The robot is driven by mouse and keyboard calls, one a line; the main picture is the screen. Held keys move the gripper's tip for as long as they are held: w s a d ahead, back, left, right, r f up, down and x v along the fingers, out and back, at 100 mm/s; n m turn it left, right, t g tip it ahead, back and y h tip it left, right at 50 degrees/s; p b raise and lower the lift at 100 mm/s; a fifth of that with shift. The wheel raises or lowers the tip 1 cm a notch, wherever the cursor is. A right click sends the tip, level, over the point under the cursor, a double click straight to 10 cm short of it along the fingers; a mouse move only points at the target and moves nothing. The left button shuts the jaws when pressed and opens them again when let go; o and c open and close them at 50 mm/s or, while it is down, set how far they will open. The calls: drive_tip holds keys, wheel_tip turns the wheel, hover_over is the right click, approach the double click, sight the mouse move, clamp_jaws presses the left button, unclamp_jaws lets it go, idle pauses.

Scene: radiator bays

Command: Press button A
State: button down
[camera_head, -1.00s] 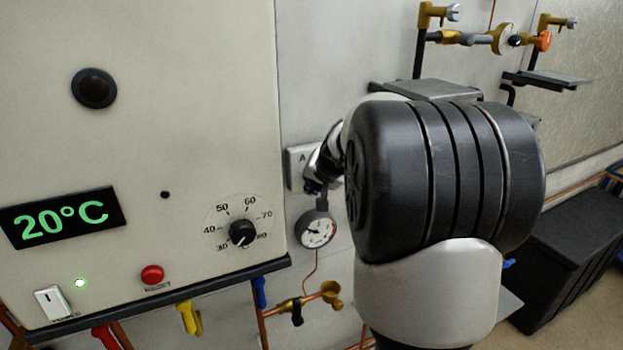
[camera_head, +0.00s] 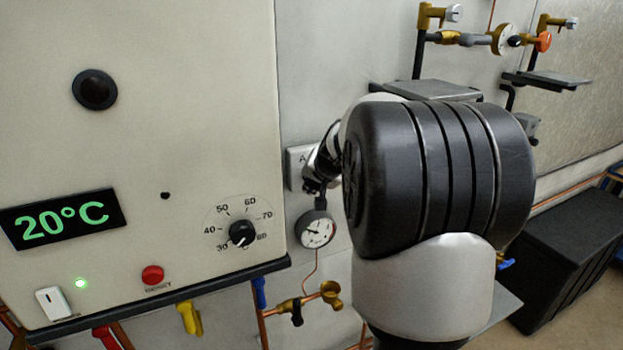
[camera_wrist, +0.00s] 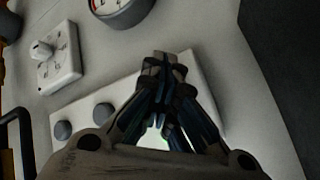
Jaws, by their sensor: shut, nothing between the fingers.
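In the head view a pale plate marked "A" (camera_head: 297,160) is on the wall right of the boiler panel. My gripper (camera_head: 314,181) is in front of its right part, and my arm hides the rest. In the wrist view a white plate (camera_wrist: 82,110) carries two round grey buttons, one at the left (camera_wrist: 62,130) and one beside it (camera_wrist: 103,115). My gripper (camera_wrist: 166,66) is shut and empty, and its fingers cover the plate's right part. A button under them is hidden, and I cannot tell whether the fingertips touch the plate.
A round gauge (camera_head: 315,229) hangs just below the plate. The boiler panel (camera_head: 190,90) with its dial (camera_head: 242,233) and red button (camera_head: 152,274) is at the left. A grey shelf (camera_head: 440,89) and a black box (camera_head: 565,255) are at the right.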

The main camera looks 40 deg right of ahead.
idle(0.5)
drive_tip(key=shift+s+b, duration=0.25)
drive_tip(key=shift+b, duration=0.2)
drive_tip(key=s+b, duration=0.2)
drive_tip(key=s, duration=0.1)
drive_tip(key=s+a+b, duration=0.1)
drive_tip(key=s, duration=0.1)
drive_tip(key=shift+s+a+b, duration=0.2)
drive_tip(key=shift+s+b, duration=0.2)
